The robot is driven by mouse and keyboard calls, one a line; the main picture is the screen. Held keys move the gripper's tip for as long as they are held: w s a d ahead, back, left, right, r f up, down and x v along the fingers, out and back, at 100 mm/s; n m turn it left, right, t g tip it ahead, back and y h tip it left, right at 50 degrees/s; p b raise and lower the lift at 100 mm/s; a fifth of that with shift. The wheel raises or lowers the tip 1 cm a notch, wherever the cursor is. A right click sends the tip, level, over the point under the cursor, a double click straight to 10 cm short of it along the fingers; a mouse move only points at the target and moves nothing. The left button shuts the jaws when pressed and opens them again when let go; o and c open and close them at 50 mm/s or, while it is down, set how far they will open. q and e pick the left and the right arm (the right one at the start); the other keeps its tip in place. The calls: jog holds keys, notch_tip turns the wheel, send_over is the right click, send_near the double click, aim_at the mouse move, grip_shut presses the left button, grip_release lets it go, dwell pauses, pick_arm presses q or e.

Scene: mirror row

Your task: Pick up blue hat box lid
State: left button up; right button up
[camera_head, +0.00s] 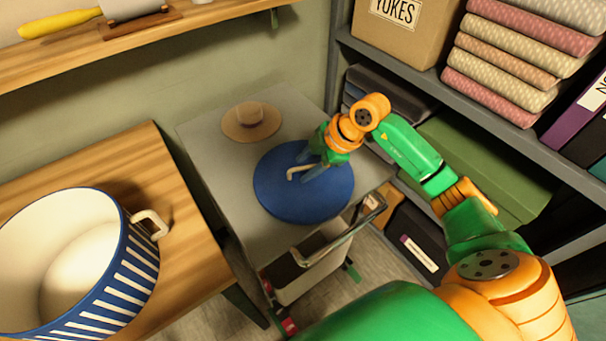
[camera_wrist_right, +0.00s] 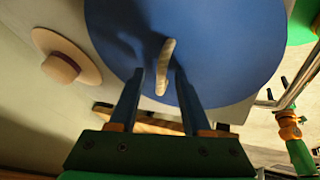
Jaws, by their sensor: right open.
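The blue hat box lid (camera_head: 285,200) is a wide round disc on the grey top of a small cabinet or cart. It has a cream handle (camera_head: 299,170) at its middle. The lid also fills the upper part of the right wrist view (camera_wrist_right: 235,50). My right gripper (camera_head: 311,170) is over the lid, pointing down at the handle. In the right wrist view its two fingers are apart, one on each side of the handle, with gaps showing. The handle is not gripped.
A straw hat (camera_head: 251,121) lies beside the lid on the grey top (camera_head: 205,130). A blue-striped pot (camera_head: 115,285) stands on a wooden table at left. A metal rail (camera_head: 345,232) runs along the front. Shelves with folded cloths (camera_head: 505,65) and boxes stand at right.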

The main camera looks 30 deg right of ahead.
jog(key=shift+s+r, duration=0.15)
jog(key=shift+s, duration=0.05)
grip_shut()
jog(key=shift+w+r, duration=0.1)
